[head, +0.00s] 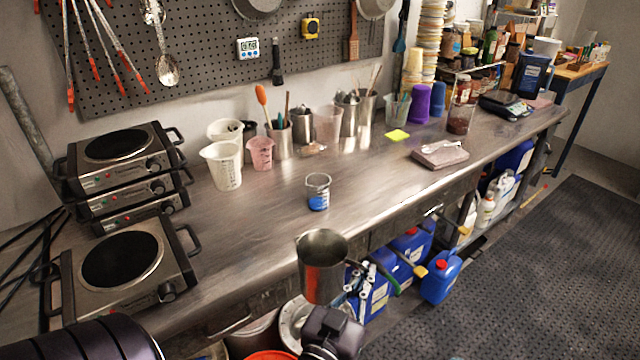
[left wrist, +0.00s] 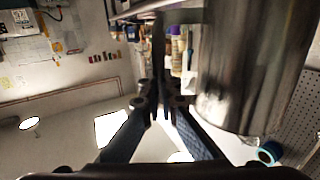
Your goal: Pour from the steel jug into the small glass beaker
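The steel jug (head: 322,268) is upright in the air in front of the bench's front edge, its open mouth facing up. Its contents cannot be made out. My left gripper (head: 332,326) is just below and beside it in the head view. In the left wrist view the fingers (left wrist: 160,103) are closed together on a thin dark part beside the jug's wall (left wrist: 250,65), which looks like its handle. The small glass beaker (head: 318,191) stands upright on the bench, beyond and apart from the jug, with blue in its lower part. My right gripper is out of view.
The steel bench (head: 270,210) is clear around the beaker. A white pitcher (head: 222,166) and pink beaker (head: 261,153) stand behind it. Hot plates (head: 120,255) are at left, a wrapped block (head: 440,155) at right. Blue canisters (head: 440,277) are below the bench.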

